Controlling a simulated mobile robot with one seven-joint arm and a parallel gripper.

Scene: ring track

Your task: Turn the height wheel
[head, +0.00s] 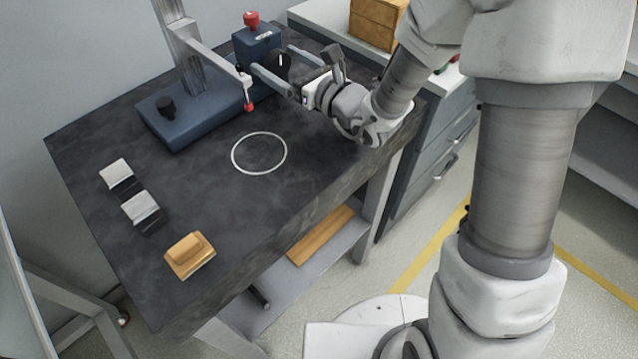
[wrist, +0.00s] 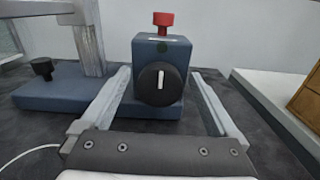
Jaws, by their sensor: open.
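A blue box (head: 252,45) stands at the far side of the dark table. On its front is a round black wheel with a white mark (wrist: 158,84); the mark stands about upright. The wheel also shows in the head view (head: 283,65), partly behind a finger. My gripper (head: 273,59) is open and points at the box. In the wrist view its two fingers (wrist: 160,75) stand one on each side of the wheel, with space between them and it. No contact with the wheel shows.
A red knob (wrist: 163,20) tops the box. Left of it is a stand with a blue base (head: 190,125), a small black knob (head: 166,107) and a red-tipped arm (head: 248,105). A white ring (head: 259,172) and a wooden block (head: 190,255) lie on the table.

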